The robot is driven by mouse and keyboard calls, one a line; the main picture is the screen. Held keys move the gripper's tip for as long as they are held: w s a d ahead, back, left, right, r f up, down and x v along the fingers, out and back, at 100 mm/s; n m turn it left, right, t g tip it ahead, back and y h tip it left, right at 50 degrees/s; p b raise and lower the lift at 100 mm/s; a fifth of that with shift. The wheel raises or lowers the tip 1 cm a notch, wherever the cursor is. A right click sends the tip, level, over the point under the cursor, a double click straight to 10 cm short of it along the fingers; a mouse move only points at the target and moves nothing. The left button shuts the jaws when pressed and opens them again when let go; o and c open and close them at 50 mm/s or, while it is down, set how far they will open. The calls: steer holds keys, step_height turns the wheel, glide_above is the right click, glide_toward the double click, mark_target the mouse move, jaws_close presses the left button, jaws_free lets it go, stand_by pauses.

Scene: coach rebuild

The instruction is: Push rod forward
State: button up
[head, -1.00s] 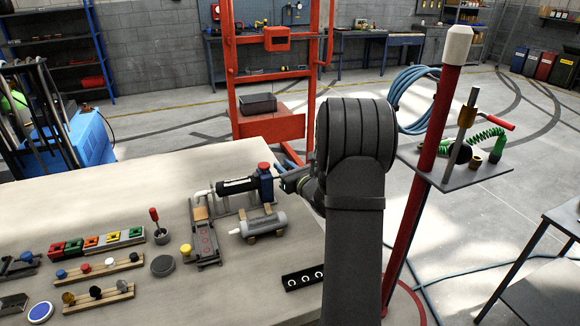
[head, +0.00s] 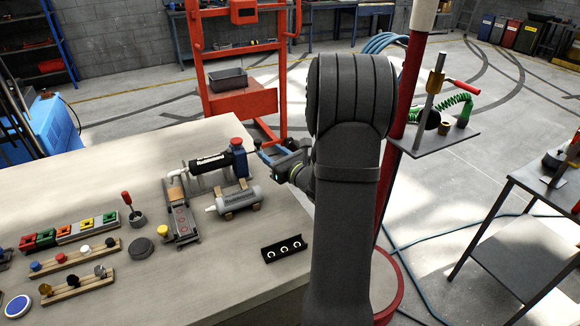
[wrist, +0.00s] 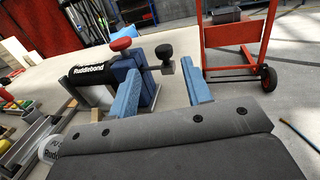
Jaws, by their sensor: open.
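The black Ruddlebond cartridge (head: 210,163) lies level in a holder, with a blue block (head: 239,160) and red cap at its right end. It also shows in the wrist view (wrist: 86,72). A dark rod (wrist: 155,68) sticks out of the blue block towards my gripper, with a grey end piece (wrist: 168,69) and a black knob (wrist: 165,51). My gripper (wrist: 161,70) is open, its blue fingers on either side of the rod's end in the picture; I cannot tell whether they touch it. In the head view my gripper (head: 265,152) is just right of the block, and the rod's end is small there.
A grey cylinder (head: 236,199) lies in front of the cartridge. A black rack (head: 284,248) with white rings lies near the table's right edge. A red hand cart (head: 244,104) stands behind the table. A red post (head: 402,150) rises right of my arm.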

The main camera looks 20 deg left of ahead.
mark_target(260, 140)
steer(key=v, duration=0.8)
steer(key=shift+s+d, duration=0.2)
steer(key=shift+d, duration=0.05)
steer(key=x, duration=1.7)
steer(key=shift+w+a, duration=0.15)
steer(key=shift+a, duration=0.05)
steer(key=shift+w+d, duration=0.4)
steer(key=shift+d, duration=0.05)
